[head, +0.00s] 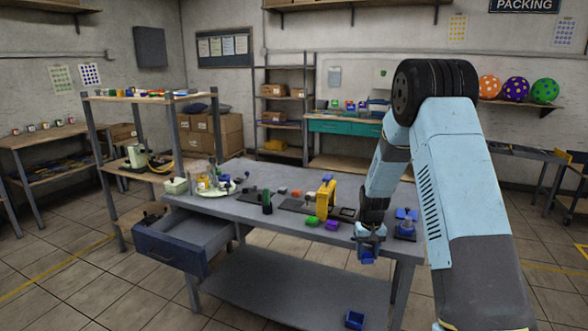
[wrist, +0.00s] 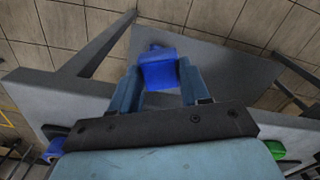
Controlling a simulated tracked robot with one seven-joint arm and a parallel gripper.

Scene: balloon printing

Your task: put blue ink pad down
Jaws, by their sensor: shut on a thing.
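The blue ink pad (wrist: 158,72) shows in the wrist view as a small blue block between the two fingers. My gripper (wrist: 158,88) is shut on it and points downward. In the head view my gripper (head: 368,250) hangs at the front edge of the grey worktable (head: 265,219), near its right end. In the wrist view the pad is beyond the tabletop edge, over the table's lower shelf (wrist: 215,62) and the floor.
A green block (head: 312,221) and a purple block (head: 331,225) lie on the table left of my gripper. A blue item (head: 405,231) stands to its right. A blue bin (head: 354,320) is low down, below the table's front. An open drawer (head: 172,252) sticks out at the left.

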